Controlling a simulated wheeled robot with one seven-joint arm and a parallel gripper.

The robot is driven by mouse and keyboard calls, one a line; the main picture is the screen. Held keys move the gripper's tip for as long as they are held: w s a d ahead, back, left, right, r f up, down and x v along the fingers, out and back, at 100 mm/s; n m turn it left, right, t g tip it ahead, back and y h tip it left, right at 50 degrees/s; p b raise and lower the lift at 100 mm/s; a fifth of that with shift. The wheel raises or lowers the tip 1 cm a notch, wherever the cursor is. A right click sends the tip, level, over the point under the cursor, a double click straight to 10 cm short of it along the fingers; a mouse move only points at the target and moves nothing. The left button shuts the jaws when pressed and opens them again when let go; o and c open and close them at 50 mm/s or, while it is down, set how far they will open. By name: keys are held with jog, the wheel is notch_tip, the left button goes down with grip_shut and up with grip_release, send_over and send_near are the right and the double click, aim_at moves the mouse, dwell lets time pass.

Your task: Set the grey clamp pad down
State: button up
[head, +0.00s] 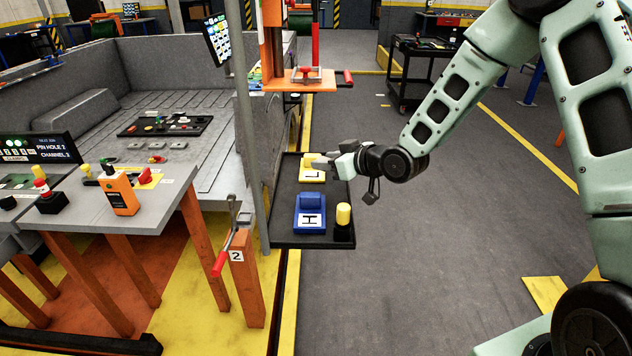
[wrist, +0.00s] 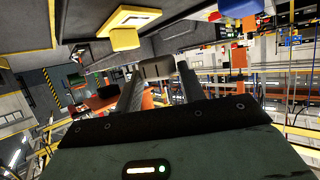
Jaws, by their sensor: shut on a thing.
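My gripper (head: 333,161) reaches in from the right over the dark tray (head: 281,215) beside the bed in the head view. In the wrist view, the fingers of my gripper (wrist: 160,80) are shut on a grey block, the clamp pad (wrist: 157,68), held at the fingertips. The pad is small and hard to make out in the head view. A yellow block marked L (head: 312,175) sits in the tray close by the fingertips. It also shows in the wrist view (wrist: 127,22). I cannot tell whether the pad touches anything below.
A blue block marked H (head: 310,215) and a yellow-topped black cylinder (head: 343,216) stand at the tray's near end. A grey post (head: 243,110) and a red-handled lever (head: 222,258) are left of the tray. Floor right of the tray is clear.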

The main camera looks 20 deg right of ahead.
aim_at(328, 193)
jog(key=shift+f+p, duration=0.65)
jog(key=shift+f, duration=2.85)
jog(key=shift+f, duration=0.2)
jog(key=o, duration=0.7)
jog(key=shift+r, duration=0.1)
